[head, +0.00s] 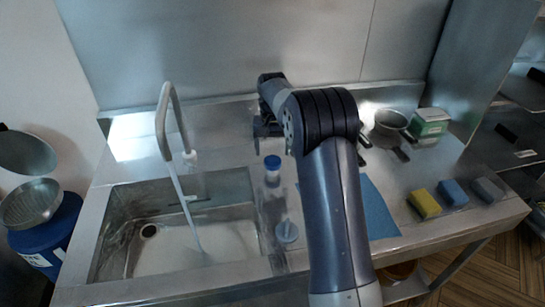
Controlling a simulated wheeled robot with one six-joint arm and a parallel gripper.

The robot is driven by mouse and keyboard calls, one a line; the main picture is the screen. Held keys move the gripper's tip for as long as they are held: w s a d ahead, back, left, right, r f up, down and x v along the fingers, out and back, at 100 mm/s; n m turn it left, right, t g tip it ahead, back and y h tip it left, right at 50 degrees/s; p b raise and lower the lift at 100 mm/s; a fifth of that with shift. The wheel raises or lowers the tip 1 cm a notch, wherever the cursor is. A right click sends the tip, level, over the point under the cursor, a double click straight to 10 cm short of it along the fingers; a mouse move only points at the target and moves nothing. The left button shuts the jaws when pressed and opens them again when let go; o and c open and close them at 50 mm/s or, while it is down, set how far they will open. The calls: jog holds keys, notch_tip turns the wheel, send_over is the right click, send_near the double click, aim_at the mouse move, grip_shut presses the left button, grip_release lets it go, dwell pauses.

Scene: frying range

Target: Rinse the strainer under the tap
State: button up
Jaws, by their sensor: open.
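The tap (165,115) arches over the sink (150,262) at the left of the counter. A thin pale stream (186,210) runs from its spout down into the basin. A round, shallow, mesh-like bowl (33,203), which looks like a strainer, rests over a blue drum (45,245) left of the sink. A small round metal vessel (390,121) with a dark handle stands on the counter at the right; I cannot tell whether it is a strainer. My gripper (266,126) is open above the counter, right of the tap. My arm partly hides it and nothing shows in it.
A grey-blue round item (287,232) lies nearer. A blue mat (378,208), yellow sponge (424,203), blue sponge (453,192), grey block (487,190) and green-white box (429,122) occupy the right side. Another round pan (27,153) is far left.

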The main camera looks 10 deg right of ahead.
aim_at(272, 160)
notch_tip(272, 160, up, 7)
jog(key=shift+f, duration=0.15)
jog(key=shift+f, duration=0.1)
notch_tip(272, 160, down, 11)
jog(key=shift+r+p, duration=0.1)
jog(key=shift+p, duration=0.35)
dwell(0.4)
jog(key=shift+r, duration=0.1)
